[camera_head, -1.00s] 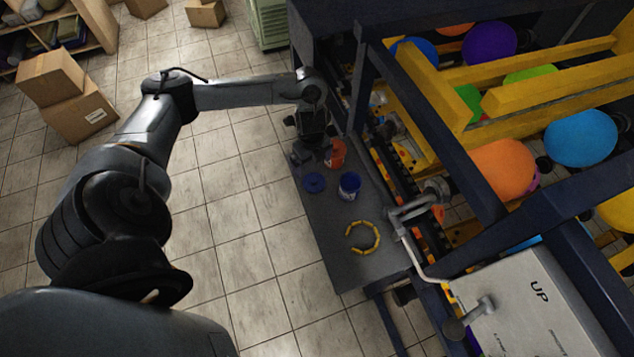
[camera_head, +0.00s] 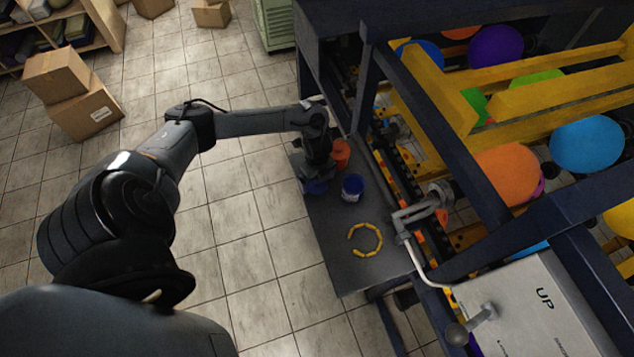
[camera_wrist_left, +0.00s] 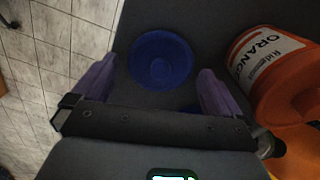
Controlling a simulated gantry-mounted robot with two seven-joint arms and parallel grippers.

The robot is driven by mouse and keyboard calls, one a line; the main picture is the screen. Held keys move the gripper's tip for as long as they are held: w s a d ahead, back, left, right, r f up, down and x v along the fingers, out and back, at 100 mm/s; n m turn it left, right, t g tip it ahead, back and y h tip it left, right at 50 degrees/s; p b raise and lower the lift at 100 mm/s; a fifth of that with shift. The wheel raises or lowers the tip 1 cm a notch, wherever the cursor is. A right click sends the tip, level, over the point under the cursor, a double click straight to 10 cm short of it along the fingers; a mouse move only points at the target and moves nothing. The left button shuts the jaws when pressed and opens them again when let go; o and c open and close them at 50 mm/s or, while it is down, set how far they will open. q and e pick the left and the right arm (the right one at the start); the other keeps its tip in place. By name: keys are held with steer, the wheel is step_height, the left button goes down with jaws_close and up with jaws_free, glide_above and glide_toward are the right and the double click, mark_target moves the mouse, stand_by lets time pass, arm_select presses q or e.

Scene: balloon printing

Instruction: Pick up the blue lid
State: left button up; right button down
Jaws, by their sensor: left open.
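The blue lid (camera_wrist_left: 160,60) lies flat on the grey side table (camera_head: 345,270). In the head view the lid (camera_head: 316,187) is partly hidden under my left gripper (camera_head: 318,179). In the left wrist view my left gripper (camera_wrist_left: 157,88) is open, with its fingers on either side of the lid's near part. The lid lies between and a little beyond the fingertips; I cannot tell how far above it they are. My right gripper is not in view.
An orange can (camera_wrist_left: 275,75) stands close to the right finger; in the head view the orange can (camera_head: 341,153) is behind the gripper. A blue can (camera_head: 352,188) and a ring of yellow pieces (camera_head: 366,240) are nearby. The machine frame (camera_head: 430,125) borders the table's right.

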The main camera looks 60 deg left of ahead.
arm_select(q)
steer(key=shift+f, duration=0.15)
steer(key=c, duration=0.9)
